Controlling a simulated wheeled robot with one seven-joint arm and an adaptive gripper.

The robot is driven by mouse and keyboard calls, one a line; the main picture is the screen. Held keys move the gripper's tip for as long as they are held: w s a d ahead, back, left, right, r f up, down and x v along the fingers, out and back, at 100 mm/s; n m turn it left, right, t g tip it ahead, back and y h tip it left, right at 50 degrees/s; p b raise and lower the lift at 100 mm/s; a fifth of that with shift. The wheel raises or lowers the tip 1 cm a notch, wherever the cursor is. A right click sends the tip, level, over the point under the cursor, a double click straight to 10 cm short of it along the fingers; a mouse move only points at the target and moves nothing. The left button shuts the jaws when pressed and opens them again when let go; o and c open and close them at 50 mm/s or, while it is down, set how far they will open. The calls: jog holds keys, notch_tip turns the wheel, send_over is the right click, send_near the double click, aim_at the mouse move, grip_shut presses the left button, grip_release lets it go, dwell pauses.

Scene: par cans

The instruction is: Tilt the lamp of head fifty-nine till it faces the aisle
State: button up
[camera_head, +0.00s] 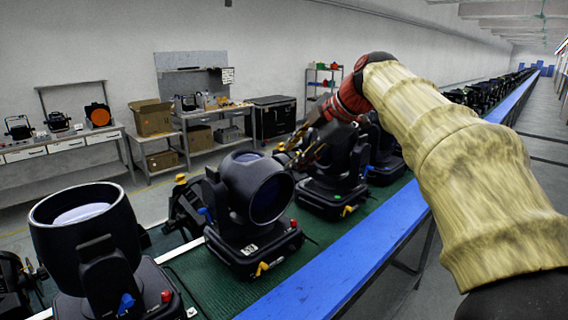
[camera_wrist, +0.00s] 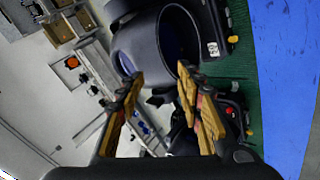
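A black lamp head (camera_head: 245,185) sits on its base beside the blue aisle edge, its round opening turned to the right and toward me. The same lamp head (camera_wrist: 138,45) fills the upper middle of the wrist view. A small white label (camera_wrist: 212,49) is on its base; I cannot read its number surely. My gripper (camera_head: 300,152) is beside the far right of this lamp head. In the wrist view my gripper (camera_wrist: 160,76) is open, with its fingertips spread around the near rim of the barrel. I cannot tell whether they touch it.
Another lamp (camera_head: 90,235) stands at the near left, its opening facing up. A further lamp (camera_head: 335,170) stands just behind my gripper, with more along the green belt (camera_head: 215,295). The blue rail (camera_head: 340,270) borders the aisle. Workbenches (camera_head: 65,145) line the wall.

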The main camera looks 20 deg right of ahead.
jog(key=shift+v, duration=1.2)
jog(key=shift+c, duration=0.2)
